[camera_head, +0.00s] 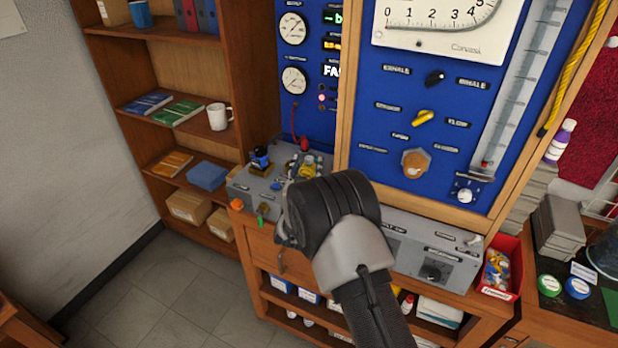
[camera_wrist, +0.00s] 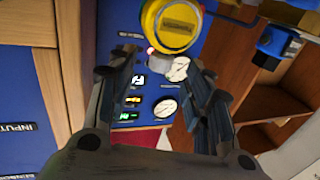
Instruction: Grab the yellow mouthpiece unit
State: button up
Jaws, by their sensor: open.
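In the head view a small yellow piece (camera_head: 308,164) stands on the grey bench console, just behind my gripper and partly hidden. My gripper (camera_wrist: 160,72) is open and empty in the wrist view, its two fingers spread wide. The yellow unit lies beyond the fingertips, roughly in line with the gap. In the head view my wrist hides the fingertips.
The grey console (camera_head: 410,236) carries a blue-topped fitting (camera_head: 260,158), a red knob (camera_head: 304,145), and orange (camera_head: 237,204) and green (camera_head: 261,214) fittings beside my gripper. The blue panel (camera_head: 380,115) rises close behind. A red bin (camera_head: 498,270) stands at the right. Shelves are at left.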

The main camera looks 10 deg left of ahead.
aim_at(308, 160)
jog(key=w, duration=0.4)
jog(key=shift+w+r+b, duration=0.1)
jog(key=shift+b, duration=0.25)
jog(key=shift+c, duration=0.2)
grip_shut()
dwell(0.3)
